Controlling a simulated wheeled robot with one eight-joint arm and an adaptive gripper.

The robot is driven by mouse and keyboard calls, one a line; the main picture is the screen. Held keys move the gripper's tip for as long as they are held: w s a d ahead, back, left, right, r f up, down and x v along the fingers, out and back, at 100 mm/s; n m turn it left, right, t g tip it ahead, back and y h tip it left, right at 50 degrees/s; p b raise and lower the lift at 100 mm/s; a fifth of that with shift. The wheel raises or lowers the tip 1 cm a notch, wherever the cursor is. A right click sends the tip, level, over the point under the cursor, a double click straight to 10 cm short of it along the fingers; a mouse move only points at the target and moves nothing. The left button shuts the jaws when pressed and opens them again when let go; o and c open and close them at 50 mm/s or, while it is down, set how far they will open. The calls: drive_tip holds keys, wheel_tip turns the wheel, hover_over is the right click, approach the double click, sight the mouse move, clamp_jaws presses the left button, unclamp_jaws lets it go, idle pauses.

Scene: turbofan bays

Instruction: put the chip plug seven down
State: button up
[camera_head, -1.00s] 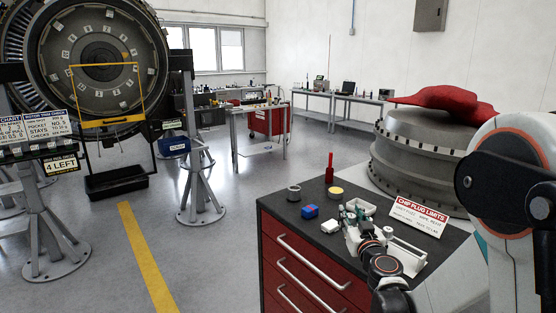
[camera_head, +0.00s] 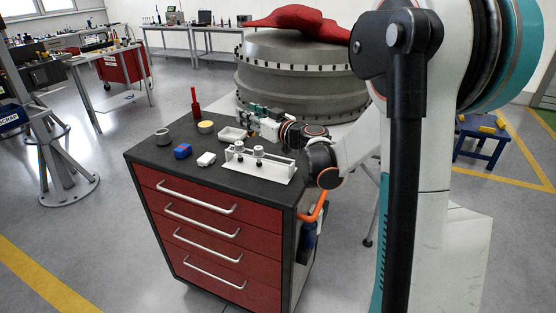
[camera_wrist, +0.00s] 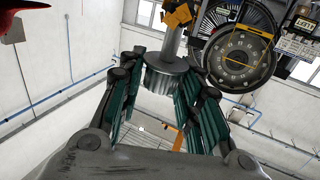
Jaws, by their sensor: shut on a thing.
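My gripper (camera_head: 248,112) is over the far right part of the dark cabinet top, beyond a white rack (camera_head: 284,174). In the wrist view its green-sided fingers (camera_wrist: 167,88) are shut on a grey metal plug (camera_wrist: 166,80). The plug has a round ribbed body and a thin stem, with orange-yellow bits near the stem's end. I cannot read a number on it. In the head view the held plug is too small to make out. Two dark-and-white plugs (camera_head: 258,153) (camera_head: 239,149) stand in the rack.
The cabinet top (camera_head: 160,152) also holds a white tray (camera_head: 232,135), a yellow-topped round tin (camera_head: 205,127), a grey ring (camera_head: 162,136), a blue-and-red block (camera_head: 183,151), a white block (camera_head: 206,159) and a red bottle (camera_head: 195,108). A large grey casing (camera_head: 290,85) stands behind.

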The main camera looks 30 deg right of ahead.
drive_tip(key=s+d+r+n+g+y, duration=0.1)
drive_tip(key=s+d+r+n+y, duration=0.1)
drive_tip(key=s+d+r, duration=0.3)
drive_tip(key=shift+d+r+y, duration=0.5)
drive_tip(key=shift+d+r, duration=0.4)
drive_tip(key=shift+d, duration=0.2)
wheel_tip(320, 180, down, 20)
drive_tip(key=b, duration=0.6)
drive_tip(key=shift+r+b, duration=0.2)
drive_tip(key=shift+b, duration=0.15)
drive_tip(key=shift+f, duration=0.2)
drive_tip(key=o, duration=1)
drive_tip(key=shift+o, duration=0.2)
drive_tip(key=shift+s, duration=0.1)
